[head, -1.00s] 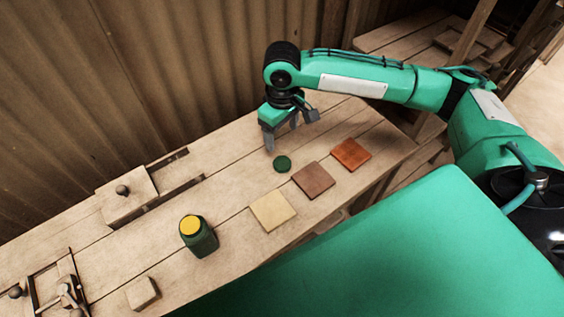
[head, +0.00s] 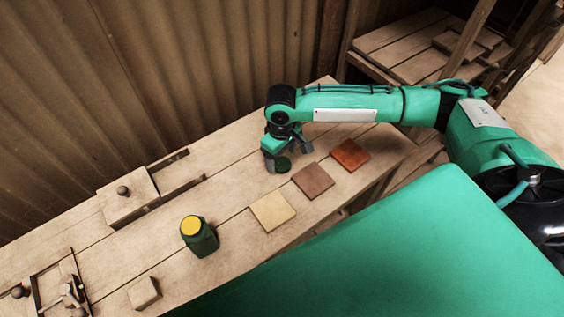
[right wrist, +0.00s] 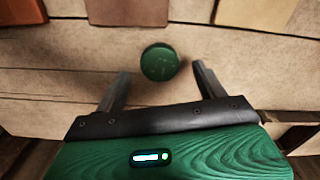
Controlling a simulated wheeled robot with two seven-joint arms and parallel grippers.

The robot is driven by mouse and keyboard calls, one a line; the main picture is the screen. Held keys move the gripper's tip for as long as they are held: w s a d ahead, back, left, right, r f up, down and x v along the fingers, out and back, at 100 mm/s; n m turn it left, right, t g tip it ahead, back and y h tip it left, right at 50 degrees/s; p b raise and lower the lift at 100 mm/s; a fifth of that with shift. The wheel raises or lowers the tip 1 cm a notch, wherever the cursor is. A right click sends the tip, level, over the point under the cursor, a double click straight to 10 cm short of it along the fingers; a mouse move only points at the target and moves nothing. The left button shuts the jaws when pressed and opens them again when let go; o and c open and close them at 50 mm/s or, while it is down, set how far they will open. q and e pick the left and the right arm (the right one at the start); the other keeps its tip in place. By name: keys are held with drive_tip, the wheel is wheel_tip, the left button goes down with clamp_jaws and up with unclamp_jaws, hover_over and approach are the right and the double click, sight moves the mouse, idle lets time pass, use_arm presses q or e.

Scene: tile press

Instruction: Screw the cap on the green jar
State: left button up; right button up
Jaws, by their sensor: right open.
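The green jar (head: 202,239) stands upright on the bench, with a yellow top surface (head: 191,226) showing. A round dark green cap (head: 283,165) lies on the bench, apart from the jar, up and to its right. My right gripper (head: 277,163) is open and low over the bench at the cap. In the right wrist view the cap (right wrist: 159,62) lies just beyond and between the two open fingertips (right wrist: 161,82), with nothing held. My left gripper is not in view.
Three square tiles lie near the cap: cream (head: 272,211), brown (head: 313,181) and orange (head: 350,154). A wooden block with a knob (head: 128,197) sits at the back. A small wooden block (head: 144,293) and a knobbed fixture (head: 62,289) are at the left.

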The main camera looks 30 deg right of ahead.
sight(283, 164)
drive_tip(key=shift+f, duration=1.2)
drive_tip(key=c, duration=1.1)
